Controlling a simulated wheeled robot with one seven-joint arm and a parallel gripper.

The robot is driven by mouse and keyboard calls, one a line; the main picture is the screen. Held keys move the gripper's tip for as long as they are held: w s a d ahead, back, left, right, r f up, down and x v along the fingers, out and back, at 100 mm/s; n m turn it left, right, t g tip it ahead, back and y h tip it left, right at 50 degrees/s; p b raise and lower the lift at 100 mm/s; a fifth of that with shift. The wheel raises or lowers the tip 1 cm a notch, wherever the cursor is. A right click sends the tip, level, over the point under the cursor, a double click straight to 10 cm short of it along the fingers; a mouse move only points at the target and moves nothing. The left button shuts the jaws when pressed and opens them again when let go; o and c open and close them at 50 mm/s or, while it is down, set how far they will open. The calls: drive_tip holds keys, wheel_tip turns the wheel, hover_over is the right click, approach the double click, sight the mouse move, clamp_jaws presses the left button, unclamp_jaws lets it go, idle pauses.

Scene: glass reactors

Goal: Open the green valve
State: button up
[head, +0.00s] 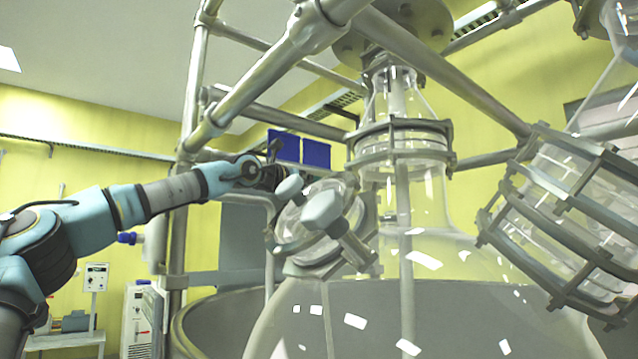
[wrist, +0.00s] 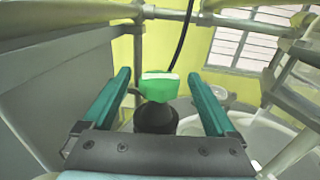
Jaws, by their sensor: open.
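The green valve (wrist: 158,88) shows in the wrist view as a green handle with a pale top edge, above a dark round body (wrist: 155,119). My gripper (wrist: 159,77) is open, with one teal finger to the left of the green handle and one to the right. Gaps show on both sides, so neither finger appears to touch it. In the head view my gripper's end (head: 262,172) is beside the metal frame, left of the glass reactor, and its fingers cannot be made out. The green valve cannot be made out in the head view.
A large glass reactor (head: 455,260) with clamped necks fills the right of the head view. Metal frame bars (head: 250,88) surround it and pass close to my arm. A grey panel (wrist: 55,85) stands left of my gripper in the wrist view. A black cable (wrist: 183,35) hangs behind the valve.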

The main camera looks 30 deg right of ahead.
drive_tip(key=c, duration=1.4)
drive_tip(key=t+b, duration=0.1)
drive_tip(key=b, duration=0.1)
drive_tip(key=n+b, duration=0.1)
drive_tip(key=b, duration=0.1)
drive_tip(key=shift+s+f+t+y, duration=0.2)
drive_tip(key=shift+f+t+y, duration=0.15)
drive_tip(key=shift+t+y, duration=0.05)
drive_tip(key=shift+s+d+r+n+t+y+b, duration=0.15)
drive_tip(key=shift+n+t+y+b, duration=0.25)
drive_tip(key=shift+n+t+b, duration=0.35)
drive_tip(key=shift+n+t+y, duration=0.25)
drive_tip(key=shift+t+y, duration=0.05)
drive_tip(key=shift+t, duration=0.15)
drive_tip(key=shift+r, duration=0.1)
drive_tip(key=o, duration=1.4)
drive_tip(key=shift+r, duration=0.1)
